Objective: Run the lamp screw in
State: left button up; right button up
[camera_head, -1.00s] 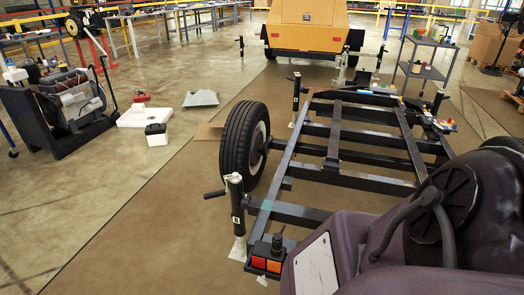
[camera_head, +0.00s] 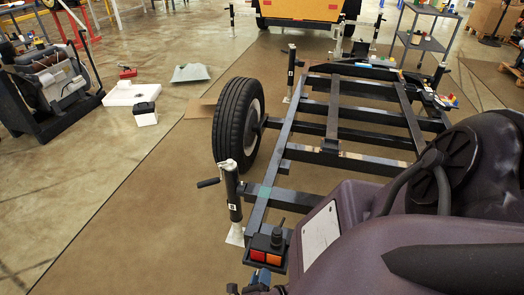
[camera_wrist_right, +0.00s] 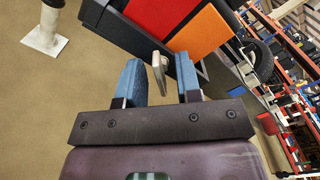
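The lamp (camera_head: 265,257), with a red half and an orange half, sits on the near left corner of the dark trailer frame (camera_head: 290,207). It fills the top of the right wrist view (camera_wrist_right: 202,32). A small flat metal piece, probably the lamp screw (camera_wrist_right: 159,72), sticks out below the lamp. My right gripper (camera_head: 248,283) is just below the lamp in the head view. In the wrist view its blue fingers (camera_wrist_right: 158,80) are open, one each side of the metal piece, with gaps showing. The screw is not visible in the head view. My left gripper is not in view.
A jack post (camera_head: 232,195) with a crank handle stands left of the lamp, near the wheel (camera_head: 238,124). A white box (camera_head: 145,114) and a dark machine (camera_head: 48,90) are on the floor at left.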

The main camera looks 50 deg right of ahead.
jog(key=shift+d, duration=0.2)
grip_shut()
jog(key=shift+m, duration=0.3)
jog(key=shift+m, duration=3.1)
grip_release()
